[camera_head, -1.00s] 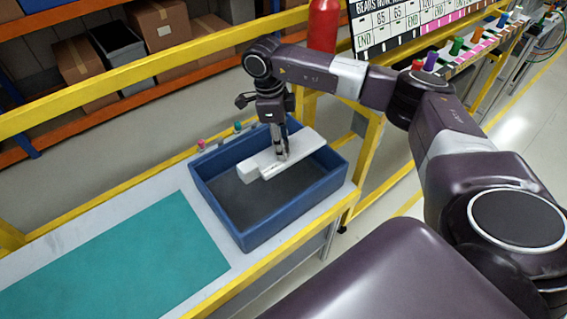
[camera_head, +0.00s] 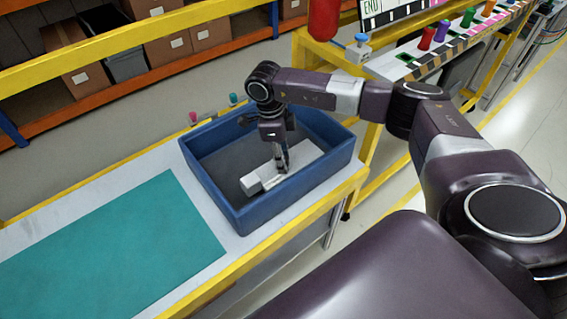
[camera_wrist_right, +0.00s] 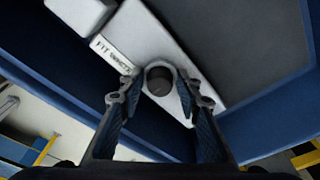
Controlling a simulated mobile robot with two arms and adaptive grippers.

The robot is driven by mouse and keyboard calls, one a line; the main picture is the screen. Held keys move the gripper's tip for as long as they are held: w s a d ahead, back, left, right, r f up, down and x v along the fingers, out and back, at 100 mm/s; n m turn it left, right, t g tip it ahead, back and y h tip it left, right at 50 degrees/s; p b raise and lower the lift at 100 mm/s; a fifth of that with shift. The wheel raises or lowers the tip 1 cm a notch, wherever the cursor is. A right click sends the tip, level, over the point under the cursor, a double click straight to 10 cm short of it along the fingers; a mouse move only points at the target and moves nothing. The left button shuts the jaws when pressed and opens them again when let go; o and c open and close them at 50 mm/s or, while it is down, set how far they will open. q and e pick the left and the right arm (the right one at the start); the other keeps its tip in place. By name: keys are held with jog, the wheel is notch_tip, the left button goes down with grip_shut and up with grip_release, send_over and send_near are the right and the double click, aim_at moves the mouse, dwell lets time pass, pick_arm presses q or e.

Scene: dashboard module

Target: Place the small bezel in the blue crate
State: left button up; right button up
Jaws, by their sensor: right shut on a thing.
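The small bezel (camera_head: 305,153) is a pale grey-white piece with a block at one end and a label strip. It is inside the walls of the blue crate (camera_head: 238,213), low near the crate's front right side. My right gripper (camera_head: 284,171) points down into the crate and is shut on the bezel. In the right wrist view the fingers (camera_wrist_right: 160,90) close around a dark round knob on the bezel (camera_wrist_right: 160,40), beside a strip with printed letters. Whether the bezel touches the crate floor, I cannot tell. My left gripper is not in view.
The crate stands at the right end of a pale bench beside a teal mat (camera_head: 110,250). A yellow rail (camera_head: 130,45) runs behind the bench. A red cylinder (camera_head: 323,20) and a rack of coloured items (camera_head: 440,35) stand behind my right arm.

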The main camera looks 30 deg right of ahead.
notch_tip(320, 180, down, 2)
jog(key=shift+f+b, duration=0.1)
jog(key=shift+b, duration=0.2)
jog(key=shift+w+f, duration=0.1)
jog(key=shift+f, duration=0.05)
jog(key=shift+w, duration=0.1)
jog(key=shift+f, duration=0.1)
jog(key=o, duration=1.3)
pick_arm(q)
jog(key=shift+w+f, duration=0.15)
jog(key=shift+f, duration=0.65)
pick_arm(e)
jog(key=shift+o, duration=0.2)
pick_arm(q)
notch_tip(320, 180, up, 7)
jog(key=p, duration=0.7)
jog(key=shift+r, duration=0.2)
pick_arm(e)
notch_tip(320, 180, up, 12)
jog(key=a, duration=0.1)
jog(key=shift+w+a+r, duration=0.2)
jog(key=shift+w, duration=0.25)
